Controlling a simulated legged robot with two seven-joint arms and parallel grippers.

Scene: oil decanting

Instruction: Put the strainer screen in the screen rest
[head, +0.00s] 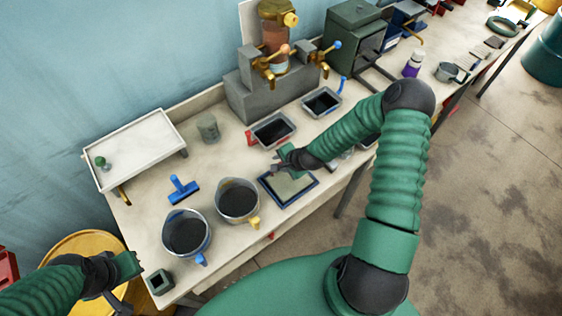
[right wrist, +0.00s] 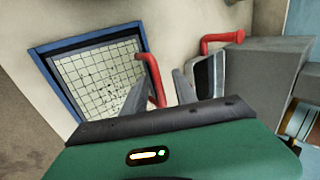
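The strainer screen (head: 288,188), a pale mesh panel, lies flat inside a blue frame (head: 265,187) near the table's front edge. In the right wrist view the mesh (right wrist: 98,78) and blue frame (right wrist: 50,82) show at the left. A red handle (right wrist: 152,75) stands at the mesh's right edge. My right gripper (head: 279,169) is just above that edge; in its wrist view the fingers (right wrist: 163,80) are apart, with the handle between them, nearer the left finger. I cannot tell whether the blue frame is the screen rest. My left gripper (head: 125,285) is at the lower left, its fingers unclear.
A dark tray (head: 252,137) with a red handle sits behind the screen, beside a second tray (head: 305,101). Two dark-filled pots (head: 164,240) (head: 218,206) stand left of the screen. A blue scraper (head: 182,188) and a white tray (head: 140,145) lie further left.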

